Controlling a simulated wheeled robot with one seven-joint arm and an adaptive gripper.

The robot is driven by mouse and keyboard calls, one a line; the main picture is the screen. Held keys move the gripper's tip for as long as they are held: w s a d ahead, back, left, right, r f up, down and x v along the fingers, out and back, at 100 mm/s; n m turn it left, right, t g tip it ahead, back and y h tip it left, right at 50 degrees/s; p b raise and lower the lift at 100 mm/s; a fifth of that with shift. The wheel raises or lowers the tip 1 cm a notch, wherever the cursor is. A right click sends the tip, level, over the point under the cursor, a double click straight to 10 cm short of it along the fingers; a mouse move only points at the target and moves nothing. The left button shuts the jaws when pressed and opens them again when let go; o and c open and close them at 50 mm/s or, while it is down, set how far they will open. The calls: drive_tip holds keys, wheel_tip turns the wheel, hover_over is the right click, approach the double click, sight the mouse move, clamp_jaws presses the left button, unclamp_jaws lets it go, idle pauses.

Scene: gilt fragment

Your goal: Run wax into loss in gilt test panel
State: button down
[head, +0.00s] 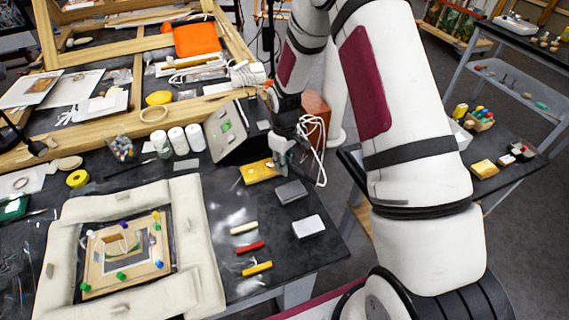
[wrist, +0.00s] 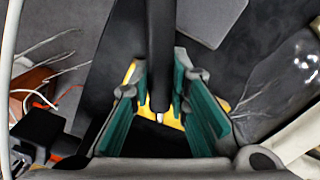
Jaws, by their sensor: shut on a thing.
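My gripper (head: 281,157) is at the back of the bench, beside the box with a green display. In the wrist view my gripper (wrist: 160,82) has its green fingers shut on a black rod-like tool (wrist: 160,45) with a small pale tip. The tip shows over a yellow block (wrist: 174,119); I cannot tell whether it touches. This block, sponge-like, also shows in the head view (head: 258,172). The gilt test panel (head: 93,272) lies at the lower left inside pale padding, with coloured pegs around it. Cream (head: 243,228), red (head: 250,247) and yellow (head: 257,268) sticks lie apart to its right.
The box (head: 232,132) stands left of my gripper, with white cable (head: 318,150) at right. A grey block (head: 291,191) and a white block (head: 308,228) lie nearer. Padding (head: 200,245) rings the panel. White jars (head: 179,141) stand behind. Bare bench lies around the sticks.

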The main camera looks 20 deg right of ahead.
drive_tip(key=shift+r+p, duration=0.5)
drive_tip(key=shift+r, duration=2)
